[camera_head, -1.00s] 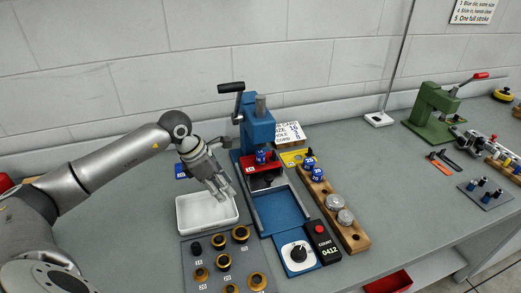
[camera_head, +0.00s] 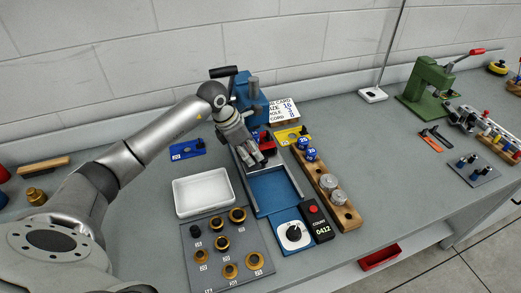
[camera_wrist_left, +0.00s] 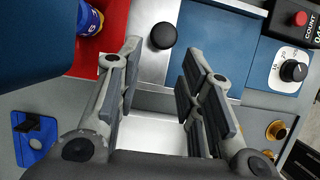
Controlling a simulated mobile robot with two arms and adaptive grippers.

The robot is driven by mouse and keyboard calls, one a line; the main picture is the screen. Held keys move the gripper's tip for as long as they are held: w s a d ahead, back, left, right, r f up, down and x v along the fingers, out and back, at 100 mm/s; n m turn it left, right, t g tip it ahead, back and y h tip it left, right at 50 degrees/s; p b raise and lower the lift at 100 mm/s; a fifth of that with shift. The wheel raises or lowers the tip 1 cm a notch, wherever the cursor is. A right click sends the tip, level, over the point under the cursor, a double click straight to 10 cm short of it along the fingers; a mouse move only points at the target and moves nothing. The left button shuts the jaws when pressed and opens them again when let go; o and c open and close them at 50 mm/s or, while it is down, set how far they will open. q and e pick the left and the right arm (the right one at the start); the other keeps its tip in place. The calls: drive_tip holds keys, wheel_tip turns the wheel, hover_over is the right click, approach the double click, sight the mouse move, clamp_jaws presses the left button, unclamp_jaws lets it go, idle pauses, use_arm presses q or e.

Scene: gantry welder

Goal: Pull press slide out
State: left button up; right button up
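The blue press (camera_head: 250,100) stands at the back of the bench, its lever up. Its red part (camera_head: 267,146) shows under the head, and in the left wrist view the red surface (camera_wrist_left: 103,38) carries a blue die. A silver slide plate (camera_wrist_left: 152,68) lies beside the red, with a round black knob (camera_wrist_left: 162,36) on it. My left gripper (camera_head: 255,158) is over the slide and hides the knob in the head view. In the left wrist view the gripper (camera_wrist_left: 160,62) is open and empty, its fingertips apart to either side below the knob. My right gripper is not in view.
A white tray (camera_head: 176,197) and a grey plate with brass rings (camera_head: 187,255) are in front. A blue bed (camera_head: 270,192), dial (camera_head: 293,235) and counter (camera_head: 318,224) lie nearby. A wooden rack (camera_head: 345,217) is to the right. A green press (camera_head: 420,85) is farther right.

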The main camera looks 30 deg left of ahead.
use_arm(q)
drive_tip(key=shift+w+d+f+p, duration=0.35)
drive_tip(key=shift+w+d+p, duration=0.1)
drive_tip(key=shift+w+d, duration=0.1)
drive_tip(key=shift+w+d+f+p, duration=0.35)
drive_tip(key=shift+w+d+p, duration=0.05)
drive_tip(key=shift+w+d, duration=0.1)
drive_tip(key=shift+w+f, duration=0.15)
drive_tip(key=shift+f, duration=0.55)
clamp_jaws()
